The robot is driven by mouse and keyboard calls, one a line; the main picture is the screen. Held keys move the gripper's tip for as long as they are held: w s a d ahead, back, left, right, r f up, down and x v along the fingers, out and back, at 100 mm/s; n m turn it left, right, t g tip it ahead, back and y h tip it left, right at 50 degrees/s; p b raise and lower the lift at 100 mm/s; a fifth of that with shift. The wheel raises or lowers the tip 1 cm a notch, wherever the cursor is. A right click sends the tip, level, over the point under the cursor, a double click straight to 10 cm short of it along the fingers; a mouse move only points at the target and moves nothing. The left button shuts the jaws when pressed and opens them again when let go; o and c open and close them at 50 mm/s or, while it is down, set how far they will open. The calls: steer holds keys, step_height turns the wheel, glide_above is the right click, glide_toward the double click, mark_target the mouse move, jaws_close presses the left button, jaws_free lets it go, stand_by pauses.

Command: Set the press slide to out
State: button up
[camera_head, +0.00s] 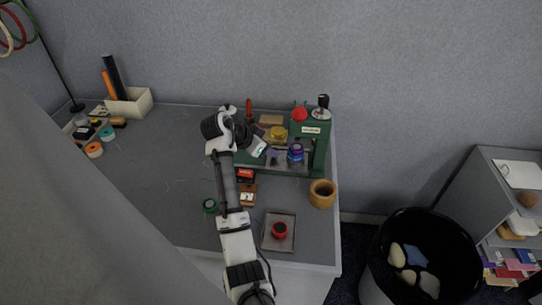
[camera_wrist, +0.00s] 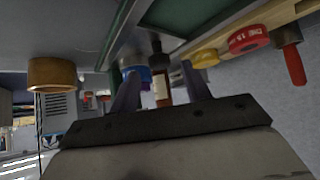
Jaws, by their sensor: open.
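The green press (camera_head: 319,150) stands at the right end of the table against the wall, with a black-knobbed lever on top. A grey metal slide area with a purple-and-blue round piece (camera_head: 295,153) sits at its front; the blue piece also shows in the wrist view (camera_wrist: 138,72). My gripper (camera_head: 262,151) is open just left of that piece. In the wrist view its fingers (camera_wrist: 160,96) stand either side of a small brown, dark-necked object (camera_wrist: 160,86); I cannot tell whether they touch it or whether it is the slide's handle.
A wooden cup (camera_head: 322,194) stands right of my arm. A tray (camera_head: 278,239) with a red round piece lies near the front edge. Yellow (camera_head: 278,132) and red (camera_head: 299,114) pieces stand behind. The table's left middle is mostly clear.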

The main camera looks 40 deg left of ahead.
steer(key=shift+b+x, duration=0.4)
steer(key=shift+x, duration=0.9)
jaws_close()
